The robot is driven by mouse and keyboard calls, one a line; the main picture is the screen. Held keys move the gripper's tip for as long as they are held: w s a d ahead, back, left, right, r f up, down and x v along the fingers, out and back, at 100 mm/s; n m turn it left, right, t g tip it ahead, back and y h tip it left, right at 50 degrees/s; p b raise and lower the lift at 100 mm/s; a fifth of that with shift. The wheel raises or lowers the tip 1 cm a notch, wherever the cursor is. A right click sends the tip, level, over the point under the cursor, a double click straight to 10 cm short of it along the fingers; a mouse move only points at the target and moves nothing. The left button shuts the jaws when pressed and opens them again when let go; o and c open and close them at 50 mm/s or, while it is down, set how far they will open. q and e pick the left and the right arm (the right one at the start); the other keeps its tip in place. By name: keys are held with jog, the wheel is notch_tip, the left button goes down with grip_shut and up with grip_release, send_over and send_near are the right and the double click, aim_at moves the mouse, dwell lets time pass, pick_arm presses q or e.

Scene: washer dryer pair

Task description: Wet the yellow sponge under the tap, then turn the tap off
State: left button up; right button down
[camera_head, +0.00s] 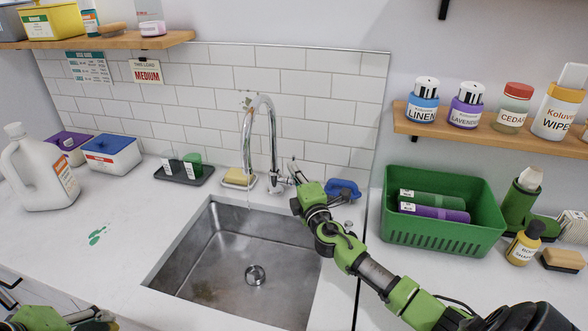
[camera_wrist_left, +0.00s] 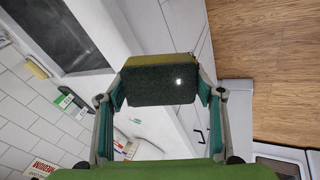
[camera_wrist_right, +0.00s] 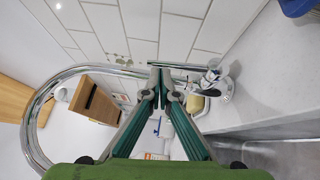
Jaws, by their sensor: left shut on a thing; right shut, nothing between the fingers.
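In the left wrist view my left gripper (camera_wrist_left: 160,105) is shut on a sponge (camera_wrist_left: 160,84) with a dark green pad and a yellow edge. It appears above the counter front, away from the sink. Only part of my left gripper (camera_head: 70,318) shows at the lower left of the head view; the sponge is not visible there. The chrome tap (camera_head: 272,130) arches over the sink (camera_head: 215,255). A faint thin line, possibly water, hangs below its spout. My right gripper (camera_head: 294,168) is shut and empty beside the tap's lever (camera_wrist_right: 212,76); contact is unclear.
A yellow block (camera_head: 239,177) lies on a dish behind the sink. A blue cloth-like item (camera_head: 343,188) and a green basket (camera_head: 445,235) are right of the tap. A white jug (camera_head: 40,175) stands left. The counter left of the sink is mostly clear.

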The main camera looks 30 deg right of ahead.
pick_arm(q)
jog(key=shift+f, duration=0.2)
jog(key=shift+r+p, duration=0.6)
jog(key=shift+r, duration=0.2)
jog(key=shift+s+r+p, duration=0.1)
jog(key=shift+r+p, duration=0.55)
pick_arm(e)
jog(key=shift+w+d+r+m+g, duration=0.2)
jog(key=shift+w+d+r, duration=0.1)
jog(key=shift+d, duration=0.15)
jog(key=shift+w+d+r+m+g, duration=0.1)
jog(key=shift+w+d+r+g, duration=0.1)
jog(key=shift+w+d, duration=0.15)
pick_arm(q)
jog(key=shift+a+f, duration=0.1)
jog(key=shift+f, duration=0.05)
pick_arm(e)
jog(key=shift+f, duration=0.15)
